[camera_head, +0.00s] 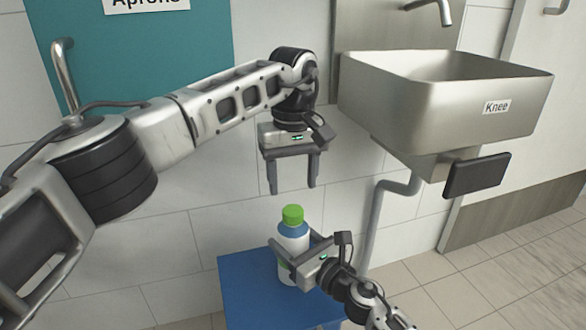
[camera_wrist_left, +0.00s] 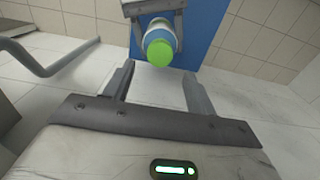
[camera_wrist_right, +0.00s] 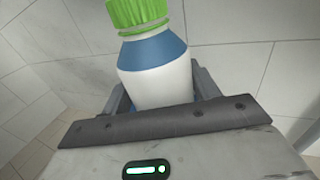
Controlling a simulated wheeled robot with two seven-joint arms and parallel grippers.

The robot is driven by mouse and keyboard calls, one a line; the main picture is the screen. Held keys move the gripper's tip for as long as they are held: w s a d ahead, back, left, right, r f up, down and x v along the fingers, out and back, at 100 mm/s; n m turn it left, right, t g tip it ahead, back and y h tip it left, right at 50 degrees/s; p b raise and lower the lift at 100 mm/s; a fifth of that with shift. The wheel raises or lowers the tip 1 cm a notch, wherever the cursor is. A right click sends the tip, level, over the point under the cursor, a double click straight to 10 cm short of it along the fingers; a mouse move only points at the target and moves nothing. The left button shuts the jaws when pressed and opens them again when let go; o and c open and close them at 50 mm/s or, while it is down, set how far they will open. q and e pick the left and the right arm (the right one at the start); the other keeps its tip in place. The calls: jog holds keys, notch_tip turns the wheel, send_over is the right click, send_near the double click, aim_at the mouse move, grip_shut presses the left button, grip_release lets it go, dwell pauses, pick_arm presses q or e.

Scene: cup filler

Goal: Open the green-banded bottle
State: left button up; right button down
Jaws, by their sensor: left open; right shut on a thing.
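The bottle (camera_head: 293,240) stands upright on a blue stand, with a white body, a blue shoulder and a green cap (camera_head: 292,215). My right gripper (camera_head: 293,243) is shut on the bottle's body from the right. In the right wrist view the white body (camera_wrist_right: 158,85) sits between its fingers. My left gripper (camera_head: 292,188) is open and empty, pointing down just above the cap with a gap. In the left wrist view the cap (camera_wrist_left: 160,53) shows beyond the fingertips.
The blue stand (camera_head: 240,285) is against a tiled wall. A steel sink (camera_head: 440,100) labelled Knee, with a dark knee panel (camera_head: 478,175) and a drain pipe (camera_head: 378,225), is at the right. A teal door (camera_head: 150,60) labelled Aprons is behind my left arm.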

aim_at(293, 210)
pick_arm(q)
jog(key=shift+f, duration=3.15)
jog(key=c, duration=1)
jog(key=shift+c, duration=0.2)
